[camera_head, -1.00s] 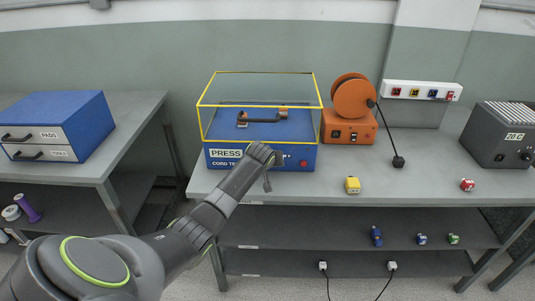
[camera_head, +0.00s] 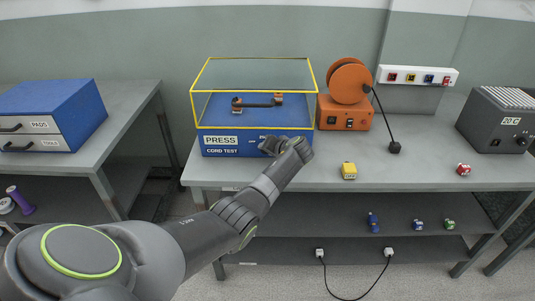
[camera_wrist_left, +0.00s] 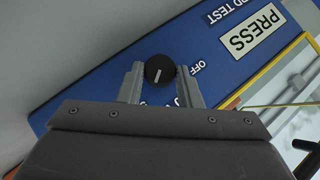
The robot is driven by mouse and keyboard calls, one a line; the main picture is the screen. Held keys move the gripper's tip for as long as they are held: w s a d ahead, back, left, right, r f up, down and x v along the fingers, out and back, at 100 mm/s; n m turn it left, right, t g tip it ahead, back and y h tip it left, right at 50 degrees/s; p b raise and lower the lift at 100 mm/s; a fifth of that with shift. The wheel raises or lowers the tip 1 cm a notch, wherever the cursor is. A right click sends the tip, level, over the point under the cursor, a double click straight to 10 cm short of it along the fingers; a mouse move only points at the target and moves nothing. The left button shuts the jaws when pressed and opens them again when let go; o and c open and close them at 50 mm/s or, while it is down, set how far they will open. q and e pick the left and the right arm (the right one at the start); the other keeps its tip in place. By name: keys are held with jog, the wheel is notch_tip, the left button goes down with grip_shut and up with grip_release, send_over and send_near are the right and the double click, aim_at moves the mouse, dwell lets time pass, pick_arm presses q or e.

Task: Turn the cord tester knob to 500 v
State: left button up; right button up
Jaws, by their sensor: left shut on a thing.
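The cord tester (camera_head: 222,151) is a blue box with PRESS and CORD TEST labels and a yellow-edged clear cover on top. Its round black knob (camera_wrist_left: 160,70), with a white pointer line, shows in the left wrist view. The OFF label is right of the knob, and other lettering below it is partly hidden by a finger. My left gripper (camera_wrist_left: 161,74) is shut on the knob, one finger on each side. In the head view the left gripper (camera_head: 268,146) is at the tester's front panel and hides the knob. My right gripper is not in view.
An orange cord reel (camera_head: 348,82) stands right of the tester. A grey box (camera_head: 497,122) stands far right. The clear cover (camera_head: 252,75) rises just above the panel.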

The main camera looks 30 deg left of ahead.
pick_arm(q)
jog(key=shift+d+f+y+b, duration=0.1)
jog(key=shift+f+y+b, duration=0.1)
jog(key=shift+y+b, duration=0.2)
dwell(0.3)
jog(key=o, duration=1)
jog(key=shift+c, duration=0.2)
jog(key=shift+r, duration=0.15)
jog(key=v, duration=1.7)
jog(key=shift+w+d+b, duration=0.15)
jog(key=shift+d+b, duration=0.05)
jog(key=shift+b, duration=0.1)
jog(key=shift+m, duration=0.3)
